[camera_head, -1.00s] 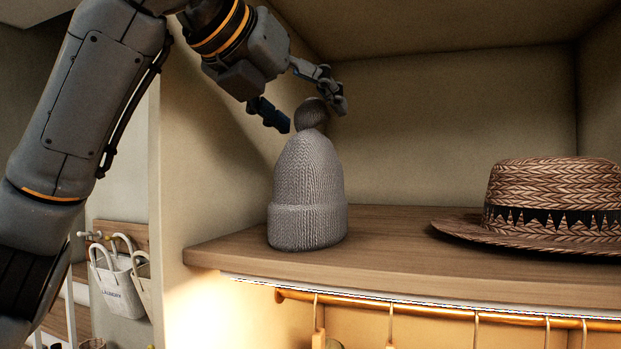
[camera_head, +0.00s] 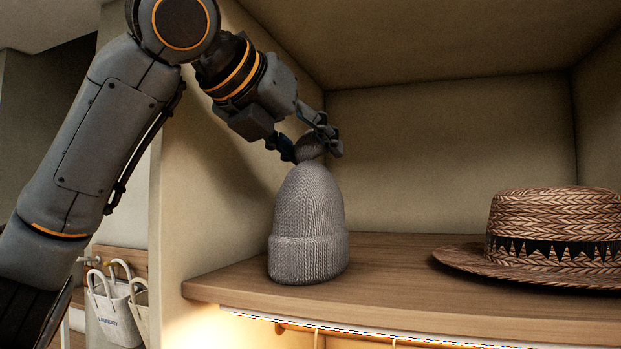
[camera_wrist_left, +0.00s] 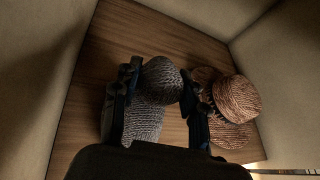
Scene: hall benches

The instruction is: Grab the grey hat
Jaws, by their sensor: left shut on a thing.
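The grey hat (camera_head: 308,225) is a knitted beanie with a pompom on top. It stands upright on the wooden shelf (camera_head: 420,290), near the shelf's left wall. My left gripper (camera_head: 308,150) is shut on the hat's pompom from above, with a finger on each side. In the left wrist view the gripper (camera_wrist_left: 160,85) has its fingers on both sides of the pompom, and the ribbed body of the grey hat (camera_wrist_left: 143,120) shows below it. My right gripper is not in view.
A brown woven brimmed hat (camera_head: 555,225) with a black band sits on the shelf to the right. Bare shelf lies between the two hats. The left wall panel (camera_head: 215,170) is close to my arm. White bags (camera_head: 115,312) hang at the lower left.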

